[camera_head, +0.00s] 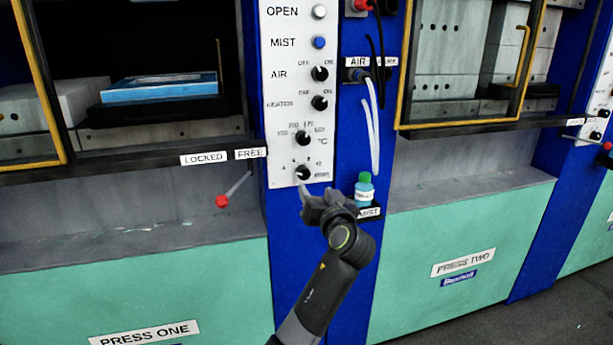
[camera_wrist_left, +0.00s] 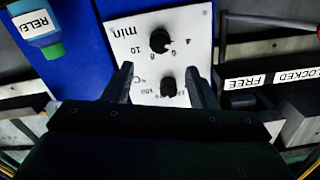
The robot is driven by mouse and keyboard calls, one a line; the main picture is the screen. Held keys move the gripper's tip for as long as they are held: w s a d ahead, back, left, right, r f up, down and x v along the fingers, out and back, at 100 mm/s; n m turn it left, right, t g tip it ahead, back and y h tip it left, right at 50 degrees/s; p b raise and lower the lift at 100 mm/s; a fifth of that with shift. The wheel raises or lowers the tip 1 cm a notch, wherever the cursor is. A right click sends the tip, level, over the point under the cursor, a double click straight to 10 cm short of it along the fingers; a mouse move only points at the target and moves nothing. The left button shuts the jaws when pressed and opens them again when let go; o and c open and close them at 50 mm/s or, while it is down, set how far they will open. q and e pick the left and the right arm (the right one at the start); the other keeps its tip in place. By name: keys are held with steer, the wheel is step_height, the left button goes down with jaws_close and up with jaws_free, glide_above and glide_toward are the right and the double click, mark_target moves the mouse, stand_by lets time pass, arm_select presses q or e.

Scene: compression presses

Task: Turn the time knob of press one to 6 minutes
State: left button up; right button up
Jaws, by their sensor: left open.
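The time knob (camera_head: 303,173) is the black bottom knob on press one's white control panel (camera_head: 290,55). In the left wrist view the knob (camera_wrist_left: 160,41) shows upside down, with "min" and numbers around it. A pale mark on it points towards the 4 and 6 side; its exact setting is hard to tell. My left gripper (camera_head: 312,190) is just in front of the panel's lower end. Its fingers are open and empty in the left wrist view (camera_wrist_left: 159,72), short of the time knob, with the temperature knob (camera_wrist_left: 168,84) seen between them. My right gripper is not in view.
A bottle with a green cap (camera_head: 364,190) stands on a small holder right of the panel. A red-tipped lever (camera_head: 222,201) sticks out at the left. Black and white hoses (camera_head: 373,125) hang at the right. Press two (camera_head: 450,240) stands further right.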

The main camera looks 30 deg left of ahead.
mark_target(305, 175)
arm_select(q)
steer(key=x, duration=0.9)
steer(key=shift+a+p, duration=0.1)
steer(key=shift+p, duration=0.2)
steer(key=c, duration=1)
